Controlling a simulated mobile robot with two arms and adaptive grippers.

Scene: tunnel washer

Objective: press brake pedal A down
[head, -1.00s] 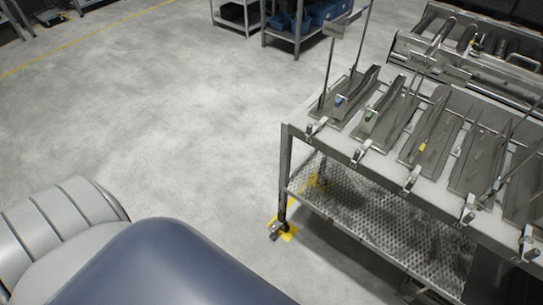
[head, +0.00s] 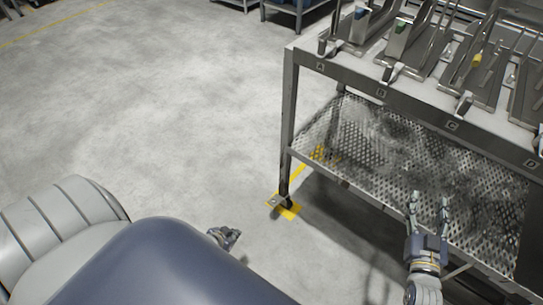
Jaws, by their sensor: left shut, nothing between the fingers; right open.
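The work table's front rail (head: 320,67) carries the letter A at its left end. Below it, a small grey caster with a pedal-like tab (head: 275,202) sits at the foot of the front left leg, on a yellow floor mark. The tab bears no readable label; I cannot tell whether it is up or down. My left gripper (head: 237,234) is shut and empty, low beside my body, left of and nearer than the caster, apart from it. My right gripper (head: 429,197) is open and empty in front of the lower mesh shelf, fingers pointing up.
The perforated lower shelf (head: 375,140) spans the table legs. Small clamps (head: 392,72) line the front rail near letters A to D, with sloped metal trays (head: 416,47) behind. Open grey floor (head: 150,125) lies left of the table.

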